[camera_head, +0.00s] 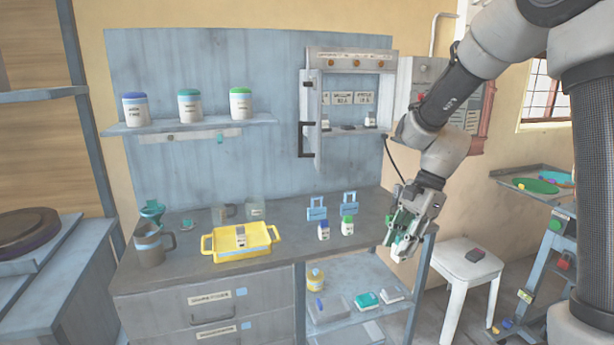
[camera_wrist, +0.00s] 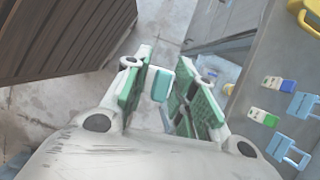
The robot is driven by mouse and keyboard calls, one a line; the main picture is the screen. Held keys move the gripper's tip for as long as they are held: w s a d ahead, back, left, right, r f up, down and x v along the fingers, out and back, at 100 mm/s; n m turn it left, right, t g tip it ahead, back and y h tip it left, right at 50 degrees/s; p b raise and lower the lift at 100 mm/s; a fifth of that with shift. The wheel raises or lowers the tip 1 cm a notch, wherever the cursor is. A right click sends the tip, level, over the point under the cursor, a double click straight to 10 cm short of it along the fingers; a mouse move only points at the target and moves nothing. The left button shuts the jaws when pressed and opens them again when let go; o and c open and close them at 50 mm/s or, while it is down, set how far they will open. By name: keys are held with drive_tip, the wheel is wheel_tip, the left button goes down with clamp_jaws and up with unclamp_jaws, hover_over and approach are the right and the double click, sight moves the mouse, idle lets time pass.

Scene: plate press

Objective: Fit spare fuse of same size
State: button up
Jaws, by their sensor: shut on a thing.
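My gripper (camera_head: 403,236) is off the right front edge of the bench, with green finger pads. In the wrist view my gripper (camera_wrist: 160,92) is shut on a small teal and white piece (camera_wrist: 162,82), partly hidden by the fingers. Two small white fuse-like pieces stand on the bench: one with a blue end (camera_head: 323,231) and one with a green end (camera_head: 347,226). The wrist view shows the blue-ended piece (camera_wrist: 280,84) and the green-ended piece (camera_wrist: 262,115) too. An open wall cabinet (camera_head: 312,95) holds labels and small white and dark parts, too small to read.
A yellow tray (camera_head: 212,254) with a small white item lies on the bench (camera_head: 285,213). Two blue holders (camera_head: 317,209) (camera_head: 349,203) stand behind the small pieces. Lidded jars (camera_head: 190,106) line the shelf.

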drive_tip(key=shift+w+d+n+g, duration=0.2)
drive_tip(key=shift+d+n+g, duration=0.15)
drive_tip(key=shift+n, duration=0.55)
drive_tip(key=w+d+f+n+g+h, duration=0.2)
drive_tip(key=w+d+f+n+h, duration=0.15)
drive_tip(key=w+n, duration=0.4)
drive_tip(key=d+f+n, duration=0.3)
drive_tip(key=f+n, duration=0.1)
drive_tip(key=f, duration=0.8)
drive_tip(key=shift+w+d, duration=0.35)
drive_tip(key=shift+d, duration=0.05)
drive_tip(key=shift+a+h, duration=0.1)
drive_tip(key=shift+h, duration=0.15)
